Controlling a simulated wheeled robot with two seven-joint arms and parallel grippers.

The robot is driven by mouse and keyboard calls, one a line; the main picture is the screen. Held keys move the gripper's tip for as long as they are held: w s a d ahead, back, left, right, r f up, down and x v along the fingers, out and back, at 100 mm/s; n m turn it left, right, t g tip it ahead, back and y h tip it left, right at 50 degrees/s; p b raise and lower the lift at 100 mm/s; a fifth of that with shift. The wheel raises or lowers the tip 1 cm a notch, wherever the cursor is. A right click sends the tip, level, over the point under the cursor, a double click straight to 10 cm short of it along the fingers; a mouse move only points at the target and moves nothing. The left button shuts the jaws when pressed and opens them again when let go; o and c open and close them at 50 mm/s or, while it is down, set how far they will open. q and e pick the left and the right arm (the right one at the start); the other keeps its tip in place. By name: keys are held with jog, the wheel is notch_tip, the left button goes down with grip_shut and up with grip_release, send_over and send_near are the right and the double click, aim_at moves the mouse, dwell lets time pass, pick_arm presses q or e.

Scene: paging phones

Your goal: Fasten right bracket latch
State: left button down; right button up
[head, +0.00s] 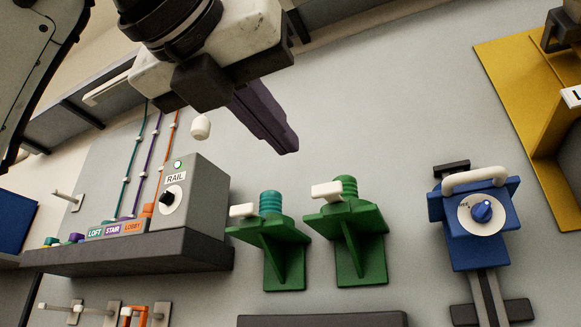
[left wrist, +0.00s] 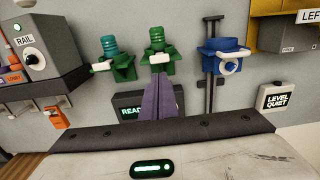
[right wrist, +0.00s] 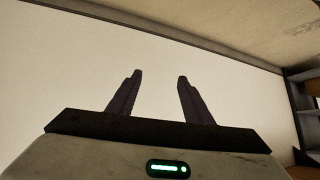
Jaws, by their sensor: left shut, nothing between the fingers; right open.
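Two green brackets are fixed side by side on the grey wall. The right bracket (head: 362,250) holds a green ribbed cylinder (head: 348,187), and its white latch bar (head: 325,191) lies at the front left of it. In the left wrist view, this latch (left wrist: 159,58) crosses the cylinder's front. The left bracket (head: 285,255) holds a teal cylinder (head: 270,202), with its white latch (head: 242,210) pointing left. My left gripper (head: 287,147) is shut and empty, apart from and above the brackets. My right gripper (right wrist: 160,75) is open and empty, before a pale surface away from the brackets.
A grey RAIL box (head: 190,200) with a black knob stands on a dark shelf (head: 170,250) at left. A blue unit with a dial (head: 480,250) is at right, with a yellow panel (head: 520,110) beyond. Wall between brackets and blue unit is clear.

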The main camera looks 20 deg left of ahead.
pick_arm(q)
jog(key=p, duration=0.2)
send_near(326, 190)
jog(key=w, duration=0.5)
jog(key=shift+w+r, duration=0.15)
jog(key=shift+w, duration=0.6)
pick_arm(e)
jog(key=shift+d+r, duration=0.15)
jog(key=shift+r, duration=0.65)
pick_arm(q)
jog(key=shift+w+d, duration=0.1)
jog(key=shift+w, duration=1)
pick_arm(e)
jog(key=shift+s, duration=0.15)
pick_arm(q)
jog(key=shift+s, duration=0.15)
pick_arm(e)
jog(key=shift+f, duration=0.1)
pick_arm(q)
jog(key=shift+s, duration=0.25)
jog(key=s+b, duration=0.3)
jog(key=s, duration=1)
jog(key=shift+s+a, duration=0.25)
pick_arm(e)
jog(key=shift+s+a+f, duration=0.2)
jog(key=shift+f, duration=0.3)
jog(key=shift+s+a+f, duration=0.15)
jog(key=shift+a+f, duration=0.05)
jog(key=shift+f, duration=0.3)
